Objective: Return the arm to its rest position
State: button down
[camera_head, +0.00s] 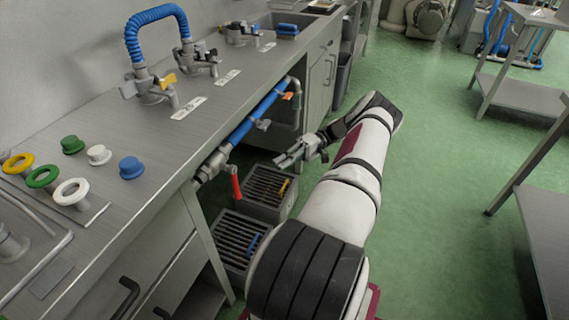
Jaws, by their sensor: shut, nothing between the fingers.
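My arm reaches forward from the bottom centre of the head view, over the green floor, and bends back to the left at its far end. My gripper (291,158) is at the end of it, beside the front edge of the steel counter (215,125). Its fingers are shut and empty. It points left toward the open space under the counter, above and beside the grey grated crate (285,211). A short gap shows between the fingers and the red-handled valve (236,186); the exact depth is hard to tell.
A blue pipe (258,112) with valves runs along the counter front, close to my gripper. A second grated crate (222,258) stands nearer. Knobs and rings lie on the counter. Steel tables (545,235) stand at the right. The green floor (440,165) between is clear.

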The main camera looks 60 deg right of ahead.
jog(key=shift+s+d, duration=0.2)
jog(key=shift+d, duration=0.15)
jog(key=shift+r, duration=0.15)
dwell(0.3)
